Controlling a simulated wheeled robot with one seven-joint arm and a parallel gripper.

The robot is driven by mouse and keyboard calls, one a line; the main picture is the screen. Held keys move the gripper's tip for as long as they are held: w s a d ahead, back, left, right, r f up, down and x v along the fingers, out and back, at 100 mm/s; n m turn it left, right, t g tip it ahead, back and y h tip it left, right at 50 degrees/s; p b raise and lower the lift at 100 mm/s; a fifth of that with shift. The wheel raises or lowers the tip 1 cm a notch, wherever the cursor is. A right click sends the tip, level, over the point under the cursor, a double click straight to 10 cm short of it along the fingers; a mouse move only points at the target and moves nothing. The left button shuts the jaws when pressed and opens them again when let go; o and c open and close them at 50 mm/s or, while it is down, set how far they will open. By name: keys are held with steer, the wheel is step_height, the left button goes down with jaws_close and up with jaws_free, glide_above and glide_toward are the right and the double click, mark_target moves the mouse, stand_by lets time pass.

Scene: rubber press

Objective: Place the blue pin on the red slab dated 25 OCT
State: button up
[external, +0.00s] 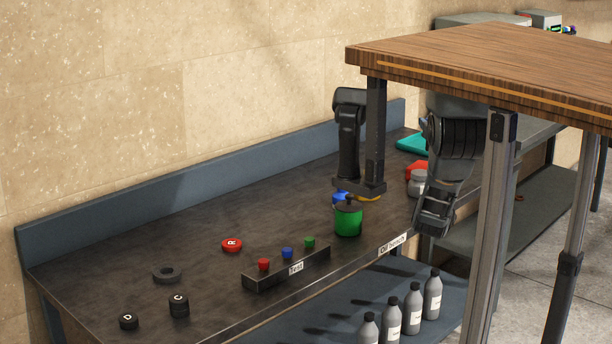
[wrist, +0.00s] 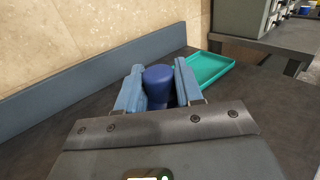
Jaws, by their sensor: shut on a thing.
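In the wrist view my gripper (wrist: 158,68) is shut on a blue pin (wrist: 158,90), with one blue-grey jaw on each side. The pin has a wide rounded head and a narrower neck; its lower end is hidden.
A green pot (external: 348,220) stands near the bench's front edge, with blue and yellow things behind it. A rack (external: 270,280) holds small red, blue and green knobs. A teal tray (wrist: 212,72) lies ahead, right of the jaws. The wooden table (external: 480,60) blocks the external view.

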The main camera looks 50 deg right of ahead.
steer(key=shift+w+a+f, duration=0.2)
steer(key=shift+w+f, duration=0.1)
steer(key=shift+w, duration=0.15)
steer(key=shift+w+a+f, duration=0.15)
steer(key=shift+w+f, duration=0.1)
steer(key=shift+w, duration=0.2)
steer(key=shift+w+f+b, duration=0.15)
steer(key=shift+f+b, duration=0.35)
steer(key=shift+f, duration=1.55)
steer(key=shift+f, duration=0.1)
steer(key=o, duration=1.1)
steer(key=shift+f, duration=0.1)
